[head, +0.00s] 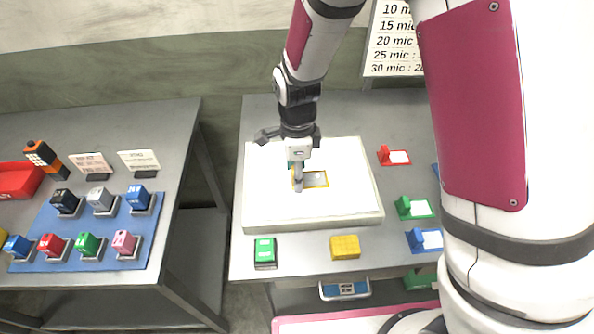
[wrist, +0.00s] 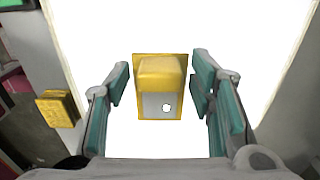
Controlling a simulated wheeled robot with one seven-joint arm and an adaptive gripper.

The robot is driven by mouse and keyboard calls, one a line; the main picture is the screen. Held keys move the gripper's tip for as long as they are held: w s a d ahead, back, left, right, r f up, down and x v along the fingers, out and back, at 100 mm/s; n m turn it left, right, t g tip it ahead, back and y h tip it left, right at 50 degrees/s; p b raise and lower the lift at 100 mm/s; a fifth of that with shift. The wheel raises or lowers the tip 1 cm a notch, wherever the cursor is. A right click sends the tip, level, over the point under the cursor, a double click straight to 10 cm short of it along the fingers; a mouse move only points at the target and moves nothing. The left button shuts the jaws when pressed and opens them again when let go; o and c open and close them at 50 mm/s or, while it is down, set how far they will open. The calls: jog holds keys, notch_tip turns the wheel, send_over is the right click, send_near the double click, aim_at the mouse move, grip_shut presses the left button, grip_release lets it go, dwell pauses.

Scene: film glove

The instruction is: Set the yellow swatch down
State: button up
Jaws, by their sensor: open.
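The yellow swatch (head: 317,180) lies on the bright white panel (head: 355,205) on the right-hand table. In the wrist view the swatch (wrist: 160,70) shows a raised yellow grip block, a thin yellow frame and a grey film with a small round white spot. My gripper (head: 297,180) is over the panel at the swatch and partly hides it in the head view. In the wrist view its green-padded fingers (wrist: 160,88) are open, one on each side of the swatch, with white gaps between. Nothing is held.
A green block (head: 265,252) and a yellow block (head: 345,247) sit in front of the panel. Red (head: 398,157), green (head: 415,208) and blue (head: 425,240) swatches lie right of it. Several coloured blocks stand on a blue mat (head: 120,226) on the left table.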

notch_tip(320, 180, up, 11)
jog(key=s+d+r+n+t, duration=0.1)
jog(key=s+d+r+n, duration=0.25)
jog(key=r, duration=0.25)
jog(key=s+d+r+n+t, duration=0.1)
jog(key=s+d+r+n, duration=0.1)
jog(key=d+r+n, duration=0.3)
jog(key=s+d+r+n+t, duration=0.1)
jog(key=s+d+r+n, duration=0.1)
jog(key=s, duration=0.4)
jog(key=s+d+r+n+t, duration=0.2)
jog(key=s+d+r+n, duration=0.1)
jog(key=s+d+n, duration=0.2)
jog(key=shift+s+r+n, duration=0.25)
jog(key=shift+s+n, duration=0.45)
jog(key=shift+n, duration=0.55)
